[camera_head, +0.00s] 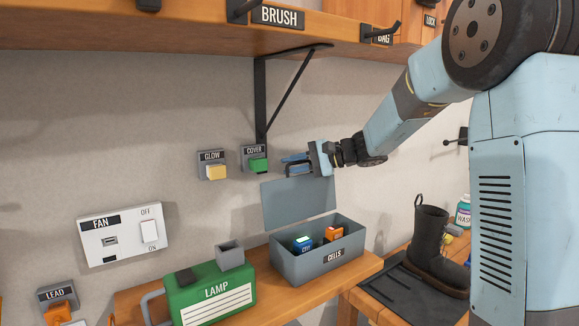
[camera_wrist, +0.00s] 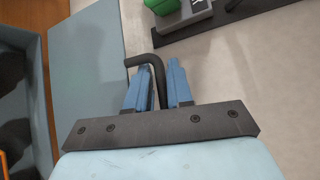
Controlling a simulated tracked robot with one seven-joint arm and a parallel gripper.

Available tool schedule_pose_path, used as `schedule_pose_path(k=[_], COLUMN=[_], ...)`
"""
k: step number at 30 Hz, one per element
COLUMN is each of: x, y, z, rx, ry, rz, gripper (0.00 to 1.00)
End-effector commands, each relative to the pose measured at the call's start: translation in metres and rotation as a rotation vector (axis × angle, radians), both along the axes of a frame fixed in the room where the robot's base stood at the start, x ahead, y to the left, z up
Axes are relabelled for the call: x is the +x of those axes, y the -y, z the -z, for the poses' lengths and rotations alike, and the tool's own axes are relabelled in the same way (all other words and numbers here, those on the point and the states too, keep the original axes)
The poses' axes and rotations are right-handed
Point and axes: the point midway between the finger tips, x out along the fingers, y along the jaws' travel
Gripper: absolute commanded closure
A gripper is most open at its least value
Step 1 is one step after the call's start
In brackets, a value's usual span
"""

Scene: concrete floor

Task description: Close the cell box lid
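The grey cell box (camera_head: 318,262), labelled CELLS, stands on a wooden shelf with its lid (camera_head: 298,203) raised upright at the back. A blue cell (camera_head: 302,244) and an orange cell (camera_head: 335,232) are inside. My gripper (camera_head: 292,164) is at the lid's top edge. In the wrist view, a black bent handle (camera_wrist: 143,59) beside the lid (camera_wrist: 85,60) passes between the fingers of my gripper (camera_wrist: 160,70). The fingers lie close on both sides of the handle and look shut on it. Part of the box interior shows at the left edge there.
A green lamp case (camera_head: 210,292) and a small grey holder (camera_head: 231,255) stand left of the box. The COVER button (camera_head: 258,164) and GLOW button (camera_head: 215,171) are on the wall by my gripper. A boot (camera_head: 432,240) stands at right. A shelf bracket hangs above.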

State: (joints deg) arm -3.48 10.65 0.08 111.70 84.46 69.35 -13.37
Motion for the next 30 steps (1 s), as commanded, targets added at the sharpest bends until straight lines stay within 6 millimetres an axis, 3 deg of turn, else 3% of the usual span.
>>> schedule_pose_path(k=[11, 18, 30], x=[0.001, 0.0009, 0.0009], y=[-0.0054, -0.005, -0.0044], z=[0.0013, 0.0017, 0.0032], rx=[0.0, 0.0, -0.002], ry=[0.0, -0.001, -0.003], rz=[0.0, 0.001, 0.001], gripper=[0.79, 1.0, 1.0])
